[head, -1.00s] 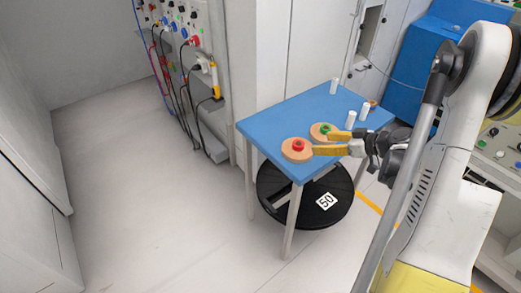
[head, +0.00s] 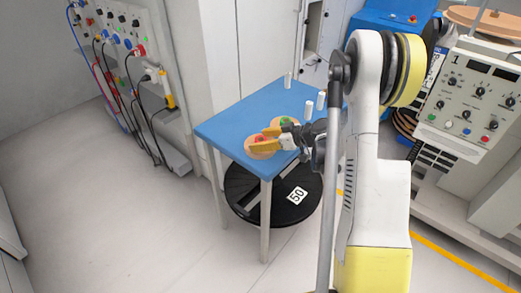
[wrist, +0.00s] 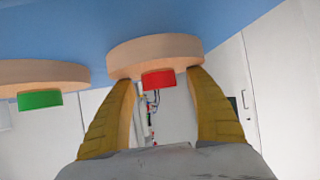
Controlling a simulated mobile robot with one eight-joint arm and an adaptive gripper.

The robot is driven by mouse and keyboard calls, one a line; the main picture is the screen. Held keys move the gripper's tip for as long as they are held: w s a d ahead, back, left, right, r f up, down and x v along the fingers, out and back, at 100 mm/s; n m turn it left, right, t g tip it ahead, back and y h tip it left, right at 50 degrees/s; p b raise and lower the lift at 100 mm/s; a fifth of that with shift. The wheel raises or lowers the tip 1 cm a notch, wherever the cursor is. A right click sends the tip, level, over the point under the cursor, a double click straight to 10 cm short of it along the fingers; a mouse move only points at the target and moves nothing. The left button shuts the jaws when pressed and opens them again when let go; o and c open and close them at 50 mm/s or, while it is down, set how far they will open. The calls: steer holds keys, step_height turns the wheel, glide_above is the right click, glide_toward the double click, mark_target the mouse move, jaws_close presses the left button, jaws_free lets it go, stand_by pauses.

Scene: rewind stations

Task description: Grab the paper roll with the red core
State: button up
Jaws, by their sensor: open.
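The paper roll with the red core (head: 259,153) lies flat near the front corner of the blue table (head: 235,126). In the wrist view the same tan roll (wrist: 150,51) appears upside down, its red core (wrist: 158,80) between my two fingers. My gripper (wrist: 160,90) is open, with yellow fingertips close to the roll; I cannot tell whether they touch it. In the head view my gripper (head: 266,138) partly covers the roll. A second roll with a green core (wrist: 40,99) lies beside it, to the left in the wrist view.
White cylinders (head: 288,80) stand upright on the table behind the rolls. A black disc marked 50 (head: 250,205) lies under the table. A cabled panel (head: 120,50) is at the left and a control console (head: 470,100) at the right. Floor at left is clear.

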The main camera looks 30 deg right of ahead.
steer(key=c, duration=1.4)
steer(key=shift+r, duration=0.1)
